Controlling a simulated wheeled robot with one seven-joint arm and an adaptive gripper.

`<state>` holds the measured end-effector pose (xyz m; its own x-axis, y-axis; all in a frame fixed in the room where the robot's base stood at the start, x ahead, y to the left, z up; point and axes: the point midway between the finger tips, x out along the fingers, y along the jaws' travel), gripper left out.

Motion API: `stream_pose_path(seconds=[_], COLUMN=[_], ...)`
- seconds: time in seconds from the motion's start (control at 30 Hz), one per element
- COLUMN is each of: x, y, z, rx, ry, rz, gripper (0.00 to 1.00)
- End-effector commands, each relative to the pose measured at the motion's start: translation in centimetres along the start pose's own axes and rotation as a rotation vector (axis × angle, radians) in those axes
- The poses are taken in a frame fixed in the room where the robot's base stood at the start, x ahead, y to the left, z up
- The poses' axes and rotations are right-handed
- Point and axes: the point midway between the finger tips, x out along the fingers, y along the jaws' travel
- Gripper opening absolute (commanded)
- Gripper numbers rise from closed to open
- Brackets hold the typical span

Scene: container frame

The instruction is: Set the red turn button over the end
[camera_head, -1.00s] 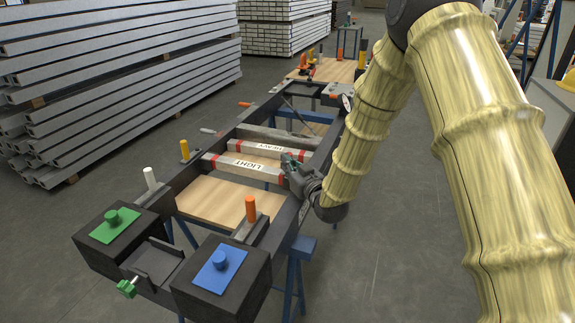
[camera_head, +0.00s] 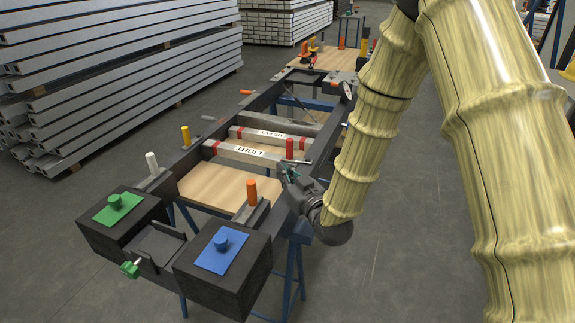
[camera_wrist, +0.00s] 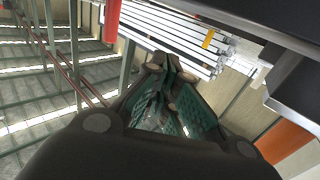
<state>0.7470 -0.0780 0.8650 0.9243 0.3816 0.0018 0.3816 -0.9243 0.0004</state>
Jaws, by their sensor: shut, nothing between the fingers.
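The red turn button (camera_head: 290,148) stands upright by the right-hand end of the bar marked LIGHT (camera_head: 245,151), on the right side of the dark frame. A red piece, probably the same button, shows at the top of the wrist view (camera_wrist: 112,16). Whether the button lies over the bar's end I cannot tell. My gripper (camera_head: 287,169) is just in front of the red button, low over the right rail, and looks apart from it. In the wrist view its teal-padded fingers (camera_wrist: 166,80) are together and empty.
An orange post (camera_head: 252,192) stands nearer on the right rail; white (camera_head: 152,163) and yellow (camera_head: 186,136) posts stand on the left. The bar marked HEAVY (camera_head: 272,135) lies behind LIGHT. Blocks with green (camera_head: 117,208) and blue (camera_head: 222,250) plates are at the near end. Open floor lies right.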

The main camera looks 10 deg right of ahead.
Motion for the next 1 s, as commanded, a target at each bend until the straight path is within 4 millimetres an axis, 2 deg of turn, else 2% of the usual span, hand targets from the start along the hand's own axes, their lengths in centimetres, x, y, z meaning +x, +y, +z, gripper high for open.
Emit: stream_pose_path(seconds=[0.13,0.37,1.0], x=[-1.2,-1.8,-3.3], y=[-0.7,-0.6,2.0], z=[0.1,0.2,1.1], rx=[0.000,-0.064,-0.885], ry=[-0.001,0.000,-0.049], rz=[0.002,0.013,0.114], gripper=[0.00,0.00,0.00])
